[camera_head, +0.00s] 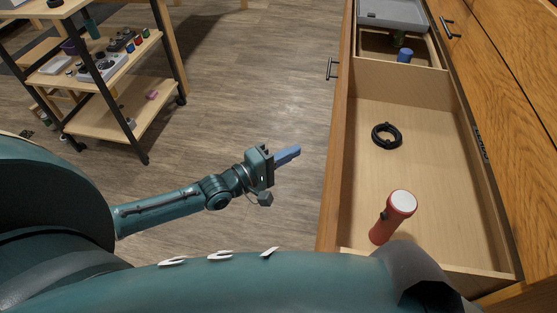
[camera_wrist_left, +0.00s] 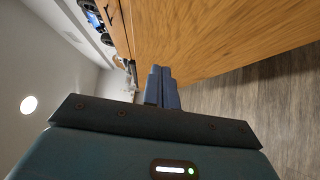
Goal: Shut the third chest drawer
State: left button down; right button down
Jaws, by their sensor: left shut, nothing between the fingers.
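A wooden chest drawer (camera_head: 334,180) stands open along the right of the head view, with its front facing left and a dark handle (camera_head: 331,68) on it. I cannot tell from the picture which drawer by number it is. My left gripper (camera_head: 288,155) is shut and empty, to the left of the drawer front, with a gap of floor showing between in the picture. In the left wrist view the blue fingers (camera_wrist_left: 162,88) are together, and a wooden panel (camera_wrist_left: 215,35) fills the upper right. My right gripper is not in view.
In the drawer are a red flashlight (camera_head: 393,217), a black cable coil (camera_head: 387,136) and, in a far compartment, a blue object (camera_head: 404,56). The chest front (camera_head: 510,70) is at the right. A shelf cart (camera_head: 125,110) stands upper left. The floor (camera_head: 260,90) between is clear.

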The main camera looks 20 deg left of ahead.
pick_arm(q)
jog(key=w+d, duration=0.4)
jog(key=d, duration=0.2)
jog(key=shift+d, duration=0.15)
